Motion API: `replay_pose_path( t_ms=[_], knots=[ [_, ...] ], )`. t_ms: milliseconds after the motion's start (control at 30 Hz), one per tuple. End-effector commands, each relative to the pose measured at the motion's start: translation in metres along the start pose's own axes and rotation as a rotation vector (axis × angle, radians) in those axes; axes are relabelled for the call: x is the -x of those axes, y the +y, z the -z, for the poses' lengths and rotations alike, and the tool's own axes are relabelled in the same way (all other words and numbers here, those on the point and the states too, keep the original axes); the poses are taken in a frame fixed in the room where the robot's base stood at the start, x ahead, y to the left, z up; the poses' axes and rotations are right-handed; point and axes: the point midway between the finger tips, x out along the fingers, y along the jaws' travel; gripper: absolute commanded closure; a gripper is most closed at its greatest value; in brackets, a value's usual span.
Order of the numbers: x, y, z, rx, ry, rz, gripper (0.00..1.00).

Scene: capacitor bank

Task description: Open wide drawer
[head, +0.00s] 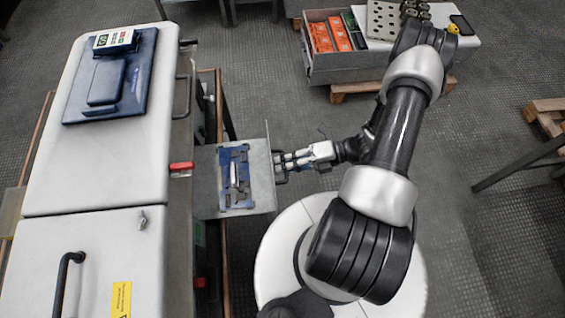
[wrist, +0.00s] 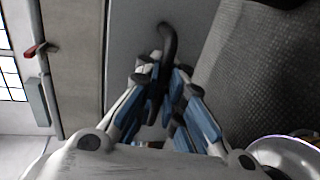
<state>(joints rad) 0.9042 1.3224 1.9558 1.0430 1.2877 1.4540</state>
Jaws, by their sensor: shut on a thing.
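The drawer (head: 207,203) stands out from the side of the white cabinet in the head view, showing its grey inside and a blue insert (head: 226,190) with dark and light tools. My gripper (head: 281,165) is at the outer face of the drawer front. In the wrist view my gripper (wrist: 162,88) is shut on the dark handle (wrist: 167,40), whose bent end shows beyond the fingertips on the grey drawer front (wrist: 190,20). The rest of the handle is hidden between the fingers.
The white cabinet (head: 120,185) carries a blue case with a meter (head: 116,41) on top. A red lever (head: 181,166) sits beside the drawer. An open box of orange parts (head: 325,38) is at the back. Floor (head: 265,95) is clear behind the drawer.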

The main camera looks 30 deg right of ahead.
Motion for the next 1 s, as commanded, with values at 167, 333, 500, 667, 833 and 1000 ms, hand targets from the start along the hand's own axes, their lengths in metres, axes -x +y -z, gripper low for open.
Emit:
replay_pose_path(
  t_ms=[167, 333, 500, 667, 833, 1000],
  knots=[
    [0.0, 0.002, -0.001, 0.001, -0.001, -0.005, 0.88],
    [0.0, 0.002, 0.0, 0.001, -0.001, -0.003, 0.84],
    [0.0, 0.001, 0.0, 0.0, -0.001, -0.002, 0.84],
    [0.011, 0.001, -0.001, 0.002, -0.005, -0.002, 0.84],
    [0.043, 0.0, -0.002, 0.003, -0.007, 0.001, 0.84],
    [0.08, 0.0, -0.001, 0.003, -0.006, 0.0, 0.84]
  ],
)
